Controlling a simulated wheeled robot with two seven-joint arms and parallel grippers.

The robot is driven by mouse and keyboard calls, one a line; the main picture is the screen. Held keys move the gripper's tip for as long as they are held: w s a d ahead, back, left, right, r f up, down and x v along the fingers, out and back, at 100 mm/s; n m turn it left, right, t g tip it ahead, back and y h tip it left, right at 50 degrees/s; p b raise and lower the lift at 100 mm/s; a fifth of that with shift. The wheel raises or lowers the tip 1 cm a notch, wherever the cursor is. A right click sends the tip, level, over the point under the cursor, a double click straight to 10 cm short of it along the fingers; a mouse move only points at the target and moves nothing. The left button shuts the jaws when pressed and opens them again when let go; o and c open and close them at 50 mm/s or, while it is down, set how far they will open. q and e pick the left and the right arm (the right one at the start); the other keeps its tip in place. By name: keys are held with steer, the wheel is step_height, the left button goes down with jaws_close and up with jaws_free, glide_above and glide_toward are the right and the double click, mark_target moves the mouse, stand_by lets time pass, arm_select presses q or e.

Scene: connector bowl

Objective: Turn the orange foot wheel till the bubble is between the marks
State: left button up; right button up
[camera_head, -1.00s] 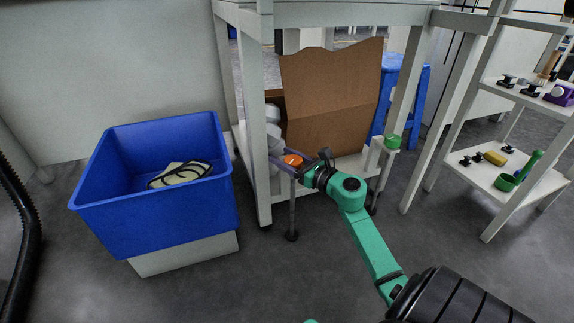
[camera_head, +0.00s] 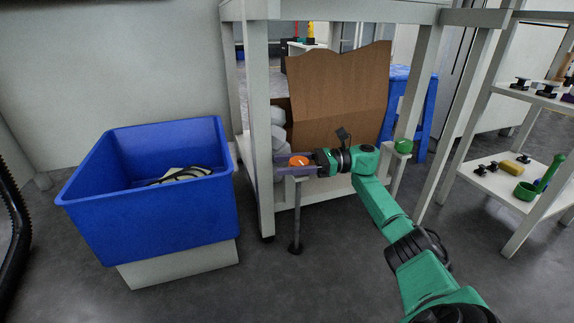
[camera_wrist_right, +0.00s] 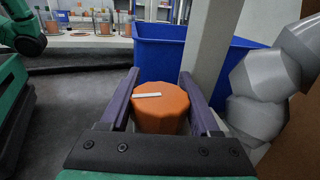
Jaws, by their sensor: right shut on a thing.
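The orange foot wheel (camera_head: 299,161) sits on top of a thin grey post at the lower front of the white bench. It has a white line across its top. My right gripper (camera_head: 292,166) is shut on the wheel, with its purple fingers along both sides. In the right wrist view the orange wheel (camera_wrist_right: 160,112) lies between the two fingers, its white line pointing roughly left to right. A green foot wheel (camera_head: 404,146) sits on another post to the right. I cannot make out the bubble or its marks. My left gripper is not in view.
A blue bin (camera_head: 150,215) with cables and pale items stands left of the bench. A brown cardboard sheet (camera_head: 340,95) and grey rounded lumps (camera_head: 278,130) are close behind the gripper. A white shelf (camera_head: 505,195) holds small parts on the right.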

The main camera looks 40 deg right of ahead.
steer(key=shift+s+a+n+g+y, duration=0.1)
steer(key=shift+s+n+g+y, duration=0.1)
steer(key=shift+n+g+y, duration=0.6)
steer(key=shift+g+h, duration=0.3)
steer(key=o, duration=1.4)
steer(key=shift+a, duration=0.1)
steer(key=shift+c, duration=0.2)
